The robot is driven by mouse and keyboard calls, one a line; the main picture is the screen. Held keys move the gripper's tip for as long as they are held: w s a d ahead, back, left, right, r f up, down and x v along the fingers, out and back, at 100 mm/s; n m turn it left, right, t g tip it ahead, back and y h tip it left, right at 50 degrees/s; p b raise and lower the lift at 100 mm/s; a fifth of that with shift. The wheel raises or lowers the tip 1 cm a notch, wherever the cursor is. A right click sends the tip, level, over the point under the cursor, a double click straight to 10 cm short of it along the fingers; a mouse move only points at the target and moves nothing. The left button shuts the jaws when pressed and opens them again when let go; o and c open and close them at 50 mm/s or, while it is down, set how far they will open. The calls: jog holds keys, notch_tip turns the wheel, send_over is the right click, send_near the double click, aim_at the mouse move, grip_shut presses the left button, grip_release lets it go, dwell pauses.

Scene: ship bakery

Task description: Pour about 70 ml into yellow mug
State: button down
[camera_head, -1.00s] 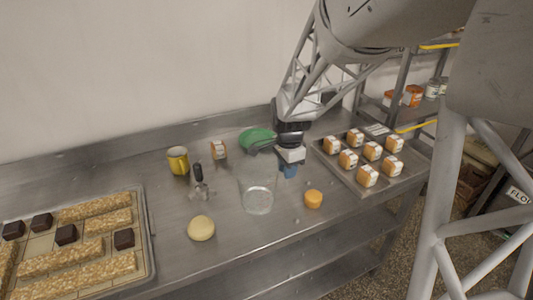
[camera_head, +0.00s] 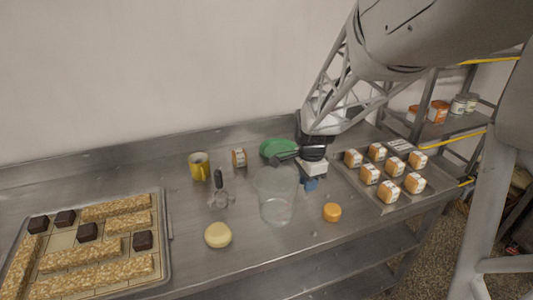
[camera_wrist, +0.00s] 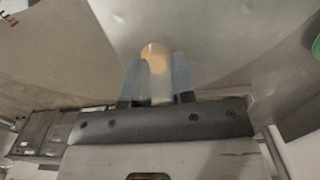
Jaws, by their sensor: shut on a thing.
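The yellow mug (camera_head: 199,168) stands upright at the back of the metal counter. A clear, tall pitcher (camera_head: 277,196) stands to the right and nearer the front, apart from the mug. It looks upright; how much liquid it holds is hard to tell. My gripper (camera_head: 311,184) is low at the pitcher's right side, with blue fingertips. In the wrist view, the blue fingers (camera_wrist: 158,80) are closed around a clear, pale part, seemingly the pitcher's handle. The mug is not recognisable in the wrist view.
A whisk-like tool (camera_head: 220,190) lies between mug and pitcher. A pale round (camera_head: 218,235) and an orange round (camera_head: 332,212) lie in front. A green item (camera_head: 278,148) sits behind.

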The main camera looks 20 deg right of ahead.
jog(key=shift+w, duration=0.1)
jog(key=w+a+r+n, duration=0.1)
jog(key=w, duration=1.9)
jog(key=w+a+r+n, duration=0.1)
jog(key=w+n, duration=0.1)
jog(key=w, duration=1.8)
jog(key=shift+r, duration=0.25)
jog(key=shift+a+r, duration=0.1)
jog(key=s+a+r+t+h, duration=0.3)
jog(key=a+r+h, duration=0.4)
jog(key=a+h, duration=0.5)
jog(key=shift+s+a+r+h, duration=0.25)
jog(key=shift+h, duration=0.15)
jog(key=shift+s+a+f+t+h, duration=0.15)
jog(key=shift+a+f+t+h, duration=0.2)
jog(key=shift+a+h, duration=0.1)
